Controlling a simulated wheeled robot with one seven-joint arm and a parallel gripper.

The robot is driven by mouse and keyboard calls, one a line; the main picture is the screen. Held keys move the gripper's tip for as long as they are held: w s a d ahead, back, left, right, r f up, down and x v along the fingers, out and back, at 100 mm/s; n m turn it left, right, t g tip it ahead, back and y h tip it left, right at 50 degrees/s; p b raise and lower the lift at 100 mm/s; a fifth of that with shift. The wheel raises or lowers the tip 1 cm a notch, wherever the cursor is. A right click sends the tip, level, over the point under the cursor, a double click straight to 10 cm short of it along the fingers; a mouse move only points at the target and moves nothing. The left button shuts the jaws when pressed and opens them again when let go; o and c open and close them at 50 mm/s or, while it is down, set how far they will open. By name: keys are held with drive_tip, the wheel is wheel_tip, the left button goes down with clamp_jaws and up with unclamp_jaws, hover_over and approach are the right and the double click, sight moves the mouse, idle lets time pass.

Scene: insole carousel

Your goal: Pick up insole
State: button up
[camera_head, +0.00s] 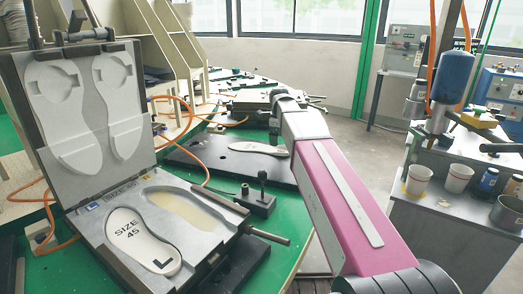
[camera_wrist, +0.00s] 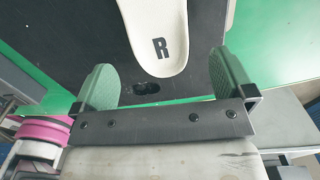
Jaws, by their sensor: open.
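A white insole marked R (camera_wrist: 160,40) lies on a dark flat plate in the wrist view. In the head view this insole (camera_head: 258,148) shows on the dark plate (camera_head: 205,153) beyond the open mould. My gripper (camera_wrist: 160,80) is open, with its two green fingers apart and the insole's R-marked end between and just ahead of them. They do not appear to touch it. In the head view my arm hides the fingers and part of the plate. A second insole marked SIZE 45 L (camera_head: 142,240) lies in the left cavity of the open mould.
The open mould (camera_head: 85,105) stands at left with its lid raised; its right cavity (camera_head: 195,214) holds no insole. Orange hoses (camera_head: 180,112) run beside it. A side table (camera_head: 440,215) with cups and a pot stands at right.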

sight(280, 151)
drive_tip(key=shift+s+f, duration=0.1)
drive_tip(key=shift+f, duration=2.4)
drive_tip(key=c, duration=0.9)
